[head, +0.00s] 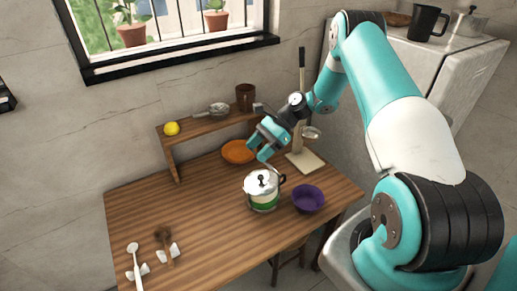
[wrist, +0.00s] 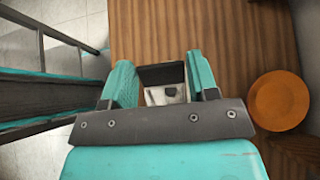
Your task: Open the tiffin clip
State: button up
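The tiffin (head: 263,201) is a round pot with a silver lid, a dark knob and a green and white band. It stands upright on the wooden table. A dark loop shows at its right side; I cannot tell whether this is the clip or a handle. My gripper (head: 261,147) is above and behind the tiffin, apart from it. In the wrist view my gripper (wrist: 164,80) has its two teal fingers spread. A pale and dark shape shows between them, too partly hidden to identify.
A purple bowl (head: 308,198) stands right of the tiffin. An orange plate (head: 238,152) lies behind, also in the wrist view (wrist: 279,100). A small shelf (head: 205,128) holds a lemon and a brown cup. White utensils (head: 136,262) lie front left. The table's left middle is clear.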

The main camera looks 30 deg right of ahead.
jog(key=o, duration=0.3)
jog(key=shift+o, duration=0.2)
jog(key=shift+d, duration=0.1)
jog(key=p+v, duration=1)
jog(key=v, duration=0.7)
jog(key=shift+r+p, duration=0.25)
jog(key=shift+p, duration=0.15)
jog(key=shift+p, duration=0.4)
jog(key=shift+f+p, duration=0.25)
jog(key=shift+p, duration=0.05)
jog(key=shift+c, duration=0.2)
